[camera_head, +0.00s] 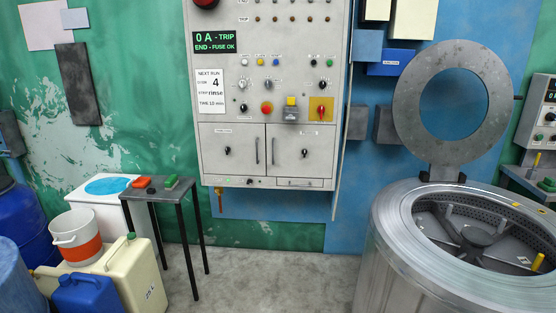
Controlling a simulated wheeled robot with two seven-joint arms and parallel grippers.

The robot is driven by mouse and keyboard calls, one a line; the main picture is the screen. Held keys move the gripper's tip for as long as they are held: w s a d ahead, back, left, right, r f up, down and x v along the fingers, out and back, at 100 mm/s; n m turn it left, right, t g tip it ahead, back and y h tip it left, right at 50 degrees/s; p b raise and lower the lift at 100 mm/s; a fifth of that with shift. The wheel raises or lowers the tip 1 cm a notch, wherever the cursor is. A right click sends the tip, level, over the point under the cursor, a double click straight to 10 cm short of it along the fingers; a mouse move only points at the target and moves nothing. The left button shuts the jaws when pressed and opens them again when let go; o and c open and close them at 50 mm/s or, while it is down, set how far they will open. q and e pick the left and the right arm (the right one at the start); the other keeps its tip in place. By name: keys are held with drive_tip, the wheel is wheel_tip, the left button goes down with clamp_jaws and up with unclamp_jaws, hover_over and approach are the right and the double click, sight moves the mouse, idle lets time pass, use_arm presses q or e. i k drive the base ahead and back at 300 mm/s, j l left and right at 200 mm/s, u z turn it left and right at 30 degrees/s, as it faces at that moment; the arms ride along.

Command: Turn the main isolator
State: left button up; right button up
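A grey control cabinet (205,60) hangs on the wall in the middle of the head view. On its lower right panel a red rotary handle (321,112) sits on a yellow plate (312,102); it looks like the main isolator, and its label is too small to read. The handle appears roughly upright. To its left are a yellow block on a grey box (291,111) and a red round button (266,108). Neither of my grippers shows, and nothing covers the handle.
A steel drum machine (385,240) with a raised ring lid (412,105) stands at the right. A small grey table (160,190), a bucket (76,240), jerrycans (135,275) and blue barrels (22,225) crowd the left. The concrete floor (270,280) before the cabinet is clear.

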sight(321, 109)
drive_tip(key=i, duration=1.7)
